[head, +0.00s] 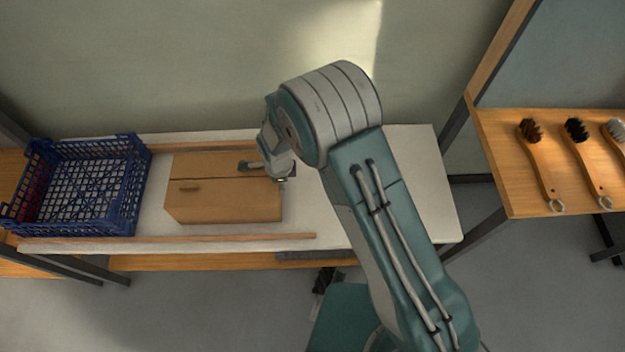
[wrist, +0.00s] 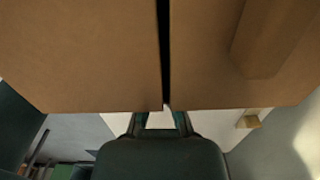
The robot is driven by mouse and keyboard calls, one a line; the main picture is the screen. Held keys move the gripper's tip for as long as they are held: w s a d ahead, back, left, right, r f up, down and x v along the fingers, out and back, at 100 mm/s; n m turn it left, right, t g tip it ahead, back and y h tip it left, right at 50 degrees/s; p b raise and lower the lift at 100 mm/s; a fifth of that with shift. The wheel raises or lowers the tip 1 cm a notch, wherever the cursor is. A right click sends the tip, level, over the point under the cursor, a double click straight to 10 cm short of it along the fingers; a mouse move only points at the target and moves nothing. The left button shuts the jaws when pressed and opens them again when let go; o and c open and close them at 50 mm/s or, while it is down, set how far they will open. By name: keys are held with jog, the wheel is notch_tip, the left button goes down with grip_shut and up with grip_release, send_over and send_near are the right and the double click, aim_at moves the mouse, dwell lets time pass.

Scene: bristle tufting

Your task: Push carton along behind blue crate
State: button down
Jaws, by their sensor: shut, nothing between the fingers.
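A closed brown carton (head: 222,205) lies on the white tabletop, just right of the blue mesh crate (head: 128,190), with a narrow gap between them. A dark seam runs along its top. My gripper (head: 284,179) is shut and empty at the carton's right end, near the seam. In the wrist view, the carton (wrist: 80,55) fills the upper part, and the shut gripper (wrist: 162,118) is at its near edge. Whether the fingers touch the carton cannot be told.
A front wooden rail (head: 200,238) and a back rail (head: 215,138) run along the white table (head: 420,190). A yellowish block end shows in the wrist view (wrist: 248,122). Several brushes (head: 540,165) lie on a wooden table at right. The white top right of my gripper is clear.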

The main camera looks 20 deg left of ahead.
aim_at(236, 185)
jog(key=s+a, duration=0.1)
jog(key=a, duration=0.3)
jog(key=s+a, duration=0.2)
jog(key=a, duration=0.2)
jog(key=s+a, duration=0.2)
jog(key=a, duration=0.1)
jog(key=shift+a, duration=0.4)
